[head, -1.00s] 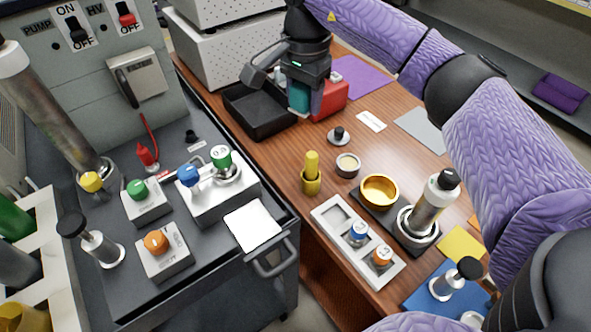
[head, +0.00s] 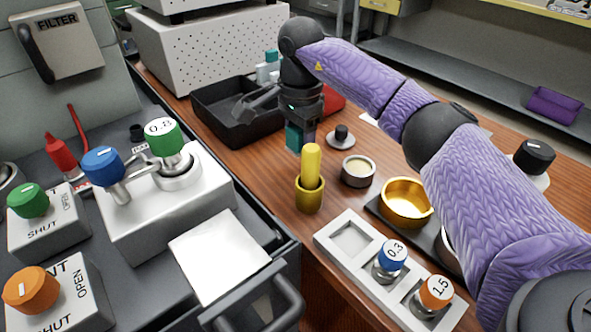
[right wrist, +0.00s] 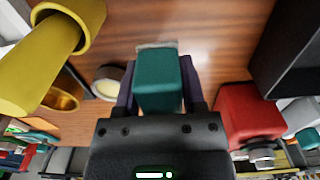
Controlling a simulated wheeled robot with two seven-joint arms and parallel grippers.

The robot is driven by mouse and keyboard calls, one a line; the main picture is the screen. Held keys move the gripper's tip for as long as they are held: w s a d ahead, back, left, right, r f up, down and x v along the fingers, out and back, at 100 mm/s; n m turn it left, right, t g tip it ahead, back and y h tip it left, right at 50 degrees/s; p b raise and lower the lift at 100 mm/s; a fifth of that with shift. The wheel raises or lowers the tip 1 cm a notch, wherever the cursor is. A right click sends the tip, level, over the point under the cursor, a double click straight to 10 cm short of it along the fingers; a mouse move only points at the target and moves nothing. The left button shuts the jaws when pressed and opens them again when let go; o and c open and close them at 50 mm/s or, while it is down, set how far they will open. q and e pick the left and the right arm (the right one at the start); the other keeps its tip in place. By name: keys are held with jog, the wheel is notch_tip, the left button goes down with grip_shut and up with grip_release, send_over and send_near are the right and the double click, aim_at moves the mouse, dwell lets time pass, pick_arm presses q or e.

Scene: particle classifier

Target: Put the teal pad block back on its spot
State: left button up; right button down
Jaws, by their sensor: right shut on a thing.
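The teal pad block (head: 293,137) is in my right gripper (head: 300,138), held above the wooden table beside the yellow-handled tool. The right wrist view shows the teal block (right wrist: 158,84) between the two dark fingers of my right gripper (right wrist: 158,88), with a pale grey layer at its far end. The gripper is shut on it. I cannot tell which place on the table is the block's spot. My left gripper is not in view.
A yellow tool stands in a brass cup (head: 309,195) close to the block. A black tray (head: 228,134) lies behind, with a red block (right wrist: 248,112) near it. A round tin (head: 357,172), gold bowl (head: 405,203) and white knob holder (head: 350,237) stand nearer.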

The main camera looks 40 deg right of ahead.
aim_at(299, 170)
notch_tip(299, 170, down, 6)
jog(key=shift+r+b, duration=0.25)
jog(key=shift+b, duration=0.85)
jog(key=shift+r, duration=0.3)
jog(key=c, duration=0.6)
grip_release()
jog(key=shift+f, duration=0.15)
jog(key=o, duration=0.4)
notch_tip(299, 170, up, 12)
jog(key=p, duration=0.6)
jog(key=shift+f, duration=0.15)
jog(key=shift+r+p, duration=0.4)
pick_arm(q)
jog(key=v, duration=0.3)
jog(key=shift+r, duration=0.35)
pick_arm(e)
jog(key=shift+f, duration=0.1)
